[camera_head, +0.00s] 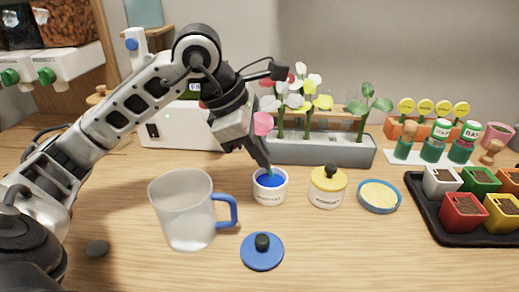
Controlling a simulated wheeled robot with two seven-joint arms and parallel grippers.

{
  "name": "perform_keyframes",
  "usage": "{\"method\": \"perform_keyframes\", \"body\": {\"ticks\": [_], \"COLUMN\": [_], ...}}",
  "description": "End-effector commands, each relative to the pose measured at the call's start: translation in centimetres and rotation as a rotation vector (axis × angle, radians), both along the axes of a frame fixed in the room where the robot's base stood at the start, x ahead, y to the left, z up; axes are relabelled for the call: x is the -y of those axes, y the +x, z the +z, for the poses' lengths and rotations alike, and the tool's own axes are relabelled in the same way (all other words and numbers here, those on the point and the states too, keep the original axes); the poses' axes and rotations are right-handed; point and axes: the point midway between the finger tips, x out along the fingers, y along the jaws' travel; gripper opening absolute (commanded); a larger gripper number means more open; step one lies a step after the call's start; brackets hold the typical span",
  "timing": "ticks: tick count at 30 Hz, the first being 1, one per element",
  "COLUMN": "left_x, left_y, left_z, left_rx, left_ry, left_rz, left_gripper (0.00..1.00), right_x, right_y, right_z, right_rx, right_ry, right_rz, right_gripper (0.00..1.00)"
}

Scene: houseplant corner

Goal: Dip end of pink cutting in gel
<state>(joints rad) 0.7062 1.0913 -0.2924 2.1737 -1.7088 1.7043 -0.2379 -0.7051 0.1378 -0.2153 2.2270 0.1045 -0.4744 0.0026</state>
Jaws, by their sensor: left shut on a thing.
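My left gripper (263,158) comes in from the left and is shut on the pink cutting (263,123). The cutting's pink leaf shows beside the fingers, and a short bit of green stem shows below the fingertips. The gel jar (270,194) is white, open, and holds blue gel. The stem's lower end is at the jar's mouth, against the blue gel in the picture; I cannot tell how deep it reaches. A blue lid (262,254) with a dark knob lies on the table in front of the jar. My right gripper is not in view.
A clear mug (183,212) with a blue handle stands left of the jar. Behind is a grey rack (322,153) of colored cuttings. A black tray (430,206) with pots is at right.

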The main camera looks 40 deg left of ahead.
Motion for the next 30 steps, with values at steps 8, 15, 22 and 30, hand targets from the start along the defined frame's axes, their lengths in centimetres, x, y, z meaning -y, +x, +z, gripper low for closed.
{"method": "perform_keyframes", "body": {"ticks": [8,15,22,30], "left_x": [0.0,0.0,0.0,0.0], "left_y": [0.0,0.0,0.0,0.0], "left_z": [2.7,4.6,4.8,4.7], "left_rx": [0.002,0.002,0.002,0.002], "left_ry": [0.001,0.0,0.0,0.0], "left_rz": [0.001,0.001,0.001,0.001], "left_gripper": [0.0,0.0,0.0,0.0], "right_x": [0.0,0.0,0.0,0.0], "right_y": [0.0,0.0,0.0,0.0], "right_z": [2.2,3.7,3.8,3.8], "right_rx": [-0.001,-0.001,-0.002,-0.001], "right_ry": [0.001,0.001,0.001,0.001], "right_rz": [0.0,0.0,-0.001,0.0], "right_gripper": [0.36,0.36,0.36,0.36]}}
